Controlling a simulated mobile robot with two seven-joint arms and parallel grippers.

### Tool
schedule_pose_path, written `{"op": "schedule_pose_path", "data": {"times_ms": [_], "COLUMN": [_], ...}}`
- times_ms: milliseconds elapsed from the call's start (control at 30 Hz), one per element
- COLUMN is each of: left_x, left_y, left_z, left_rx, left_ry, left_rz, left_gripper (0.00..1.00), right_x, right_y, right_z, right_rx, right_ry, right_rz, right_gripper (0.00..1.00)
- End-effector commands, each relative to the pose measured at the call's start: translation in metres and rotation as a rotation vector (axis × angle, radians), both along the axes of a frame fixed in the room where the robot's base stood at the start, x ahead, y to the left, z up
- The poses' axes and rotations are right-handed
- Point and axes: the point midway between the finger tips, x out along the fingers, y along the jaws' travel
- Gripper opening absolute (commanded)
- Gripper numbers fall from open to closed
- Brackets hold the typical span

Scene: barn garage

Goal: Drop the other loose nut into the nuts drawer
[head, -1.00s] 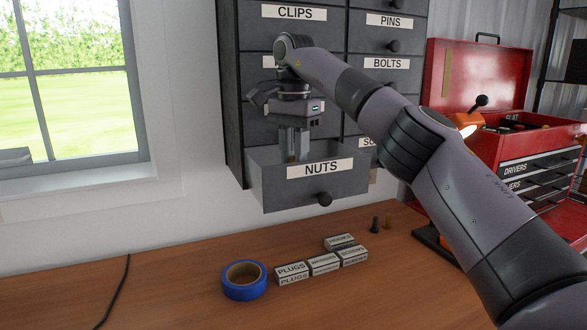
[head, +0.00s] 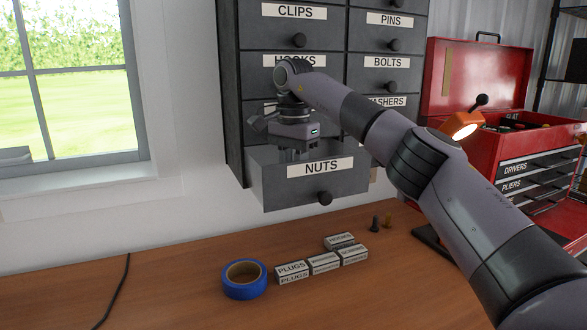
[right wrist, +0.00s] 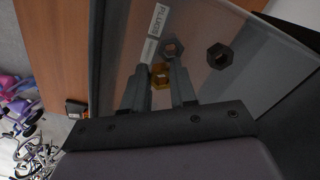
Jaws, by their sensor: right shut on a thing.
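The nuts drawer (head: 270,187) is pulled out of the dark cabinet, with a NUTS label and a round knob on its front. My right gripper (head: 293,155) reaches down into it from above, with its fingertips hidden behind the drawer front. In the right wrist view my right gripper (right wrist: 159,82) is shut on a brass-coloured nut (right wrist: 160,72). Two dark hex nuts, a greyer one (right wrist: 172,48) and a blacker one (right wrist: 219,56), show just beyond it over the drawer's grey interior. Whether the held nut touches the drawer bottom I cannot tell. My left gripper is not in view.
A red toolbox (head: 520,165) stands at right. The bench's left part is mostly clear, with a cable.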

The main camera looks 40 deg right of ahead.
Motion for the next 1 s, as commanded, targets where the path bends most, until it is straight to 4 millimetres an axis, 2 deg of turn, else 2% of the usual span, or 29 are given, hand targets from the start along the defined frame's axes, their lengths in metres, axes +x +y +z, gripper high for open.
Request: {"op": "schedule_pose_path", "data": {"times_ms": [233, 267, 300, 333, 667, 1000], "left_x": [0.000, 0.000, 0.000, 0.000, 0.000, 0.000], "left_y": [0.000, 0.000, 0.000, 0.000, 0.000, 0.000], "left_z": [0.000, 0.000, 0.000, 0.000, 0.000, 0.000], "left_rx": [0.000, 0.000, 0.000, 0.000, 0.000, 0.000], "left_ry": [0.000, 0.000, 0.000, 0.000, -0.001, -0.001], "left_rz": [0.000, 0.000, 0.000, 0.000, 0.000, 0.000], "left_gripper": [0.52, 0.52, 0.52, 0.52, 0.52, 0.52], "right_x": [0.000, 0.000, 0.000, 0.000, 0.000, 0.001], "right_y": [0.000, 0.000, 0.000, 0.000, 0.001, 0.001], "right_z": [-0.005, -0.006, -0.006, -0.006, -0.003, 0.042], "right_rx": [0.001, 0.001, 0.000, 0.000, -0.001, 0.000], "right_ry": [0.001, 0.002, 0.003, 0.003, 0.005, 0.002], "right_rz": [0.000, 0.000, 0.000, 0.000, 0.000, -0.001], "right_gripper": [0.00, 0.36, 0.49, 0.52, 0.52, 0.52]}}
